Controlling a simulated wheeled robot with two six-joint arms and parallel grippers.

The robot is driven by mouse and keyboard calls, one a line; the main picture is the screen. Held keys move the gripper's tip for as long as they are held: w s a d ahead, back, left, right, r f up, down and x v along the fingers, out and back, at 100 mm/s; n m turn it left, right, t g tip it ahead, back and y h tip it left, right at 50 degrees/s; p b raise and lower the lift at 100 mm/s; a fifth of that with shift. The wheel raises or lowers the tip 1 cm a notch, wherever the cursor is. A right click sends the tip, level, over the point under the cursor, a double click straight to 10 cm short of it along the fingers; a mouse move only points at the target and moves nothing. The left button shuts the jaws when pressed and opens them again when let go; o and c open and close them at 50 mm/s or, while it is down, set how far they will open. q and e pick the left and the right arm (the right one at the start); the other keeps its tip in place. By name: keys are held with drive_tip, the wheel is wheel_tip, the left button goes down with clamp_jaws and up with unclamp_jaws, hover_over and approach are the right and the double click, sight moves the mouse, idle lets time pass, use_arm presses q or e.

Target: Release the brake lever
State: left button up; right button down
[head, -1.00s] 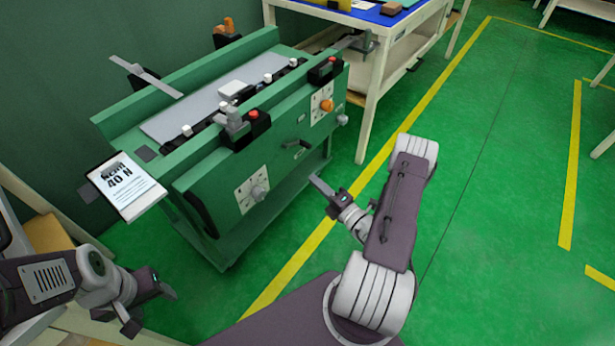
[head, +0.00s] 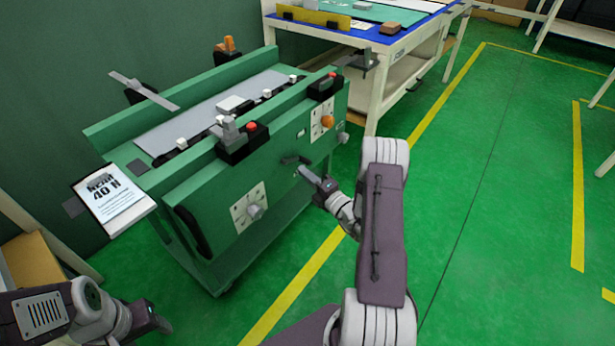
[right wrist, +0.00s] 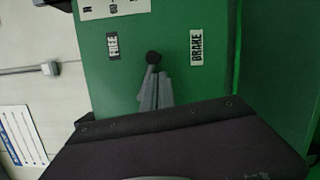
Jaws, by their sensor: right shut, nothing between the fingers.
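The brake lever (head: 292,160) is a dark handle on the front of the green machine. In the right wrist view its round black knob (right wrist: 153,57) shows between a FREE label (right wrist: 113,46) on the left and a BRAKE label (right wrist: 196,48) on the right. My right gripper (head: 304,172) is shut and empty, its tips right by the lever. In the wrist view its grey fingers (right wrist: 155,92) end just below the knob; I cannot tell whether they touch it.
Green floor with yellow lines (head: 435,110) is clear to the right.

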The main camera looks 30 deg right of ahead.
sight(310, 164)
drive_tip(key=shift+w+d+r, duration=0.1)
drive_tip(key=shift+w+d, duration=0.05)
drive_tip(key=shift+d, duration=0.2)
drive_tip(key=r+n+p, duration=0.1)
drive_tip(key=n, duration=0.1)
drive_tip(key=d+r+n+t+p, duration=0.1)
drive_tip(key=n, duration=0.1)
drive_tip(key=shift+w+d+r+y, duration=0.1)
drive_tip(key=shift+w+r+y, duration=0.1)
drive_tip(key=shift+y, duration=0.1)
drive_tip(key=shift+p, duration=0.35)
drive_tip(key=shift+f, duration=0.15)
